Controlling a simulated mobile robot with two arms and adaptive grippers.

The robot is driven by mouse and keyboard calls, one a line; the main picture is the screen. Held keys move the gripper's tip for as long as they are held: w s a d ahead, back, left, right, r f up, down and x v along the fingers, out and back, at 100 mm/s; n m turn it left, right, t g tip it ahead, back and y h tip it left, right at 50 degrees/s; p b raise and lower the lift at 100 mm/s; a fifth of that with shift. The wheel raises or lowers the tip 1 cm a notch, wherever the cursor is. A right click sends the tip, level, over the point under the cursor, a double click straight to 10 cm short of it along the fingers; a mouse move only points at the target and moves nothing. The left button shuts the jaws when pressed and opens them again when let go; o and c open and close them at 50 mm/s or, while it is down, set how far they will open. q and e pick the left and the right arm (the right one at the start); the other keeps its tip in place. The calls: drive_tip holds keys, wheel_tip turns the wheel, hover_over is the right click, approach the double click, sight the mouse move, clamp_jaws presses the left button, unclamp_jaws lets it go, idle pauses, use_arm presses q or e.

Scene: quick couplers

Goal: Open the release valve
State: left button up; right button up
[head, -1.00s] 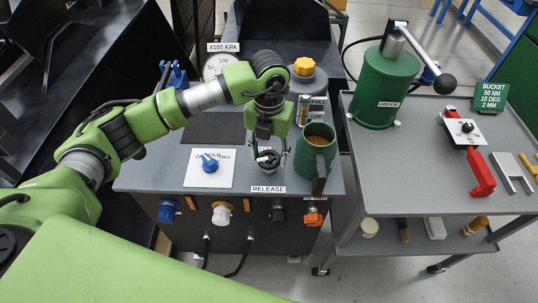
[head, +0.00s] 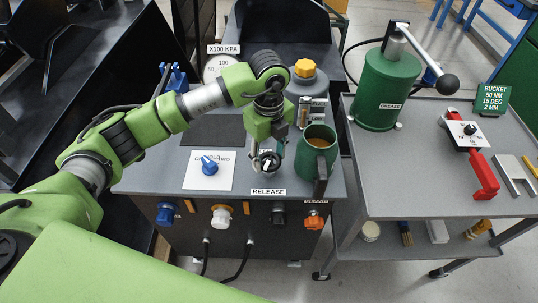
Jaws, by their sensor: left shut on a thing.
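The release valve (head: 266,167) is a dark round knob with a pale bar, on the grey bench top behind the RELEASE label (head: 268,191). My left gripper (head: 266,155) points down over it and is shut on the knob. The fingers hide part of it. The valve's pale bar looks tilted. My right gripper is not in view.
A green mug (head: 317,150) with brown liquid stands close to the right of my left gripper. A blue selector knob (head: 209,166) sits on a white plate to the left. A green GREASE pump (head: 385,92) stands on the grey cart (head: 418,165) at right.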

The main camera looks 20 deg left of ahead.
sight(269, 159)
use_arm(q)
drive_tip(key=n, duration=0.3)
drive_tip(key=shift+r, duration=0.1)
drive_tip(key=shift+w+n, duration=0.1)
drive_tip(key=shift+n, duration=0.3)
drive_tip(key=o, duration=1.1)
wheel_tip(269, 159, up, 12)
drive_tip(key=shift+f, duration=0.1)
idle(0.4)
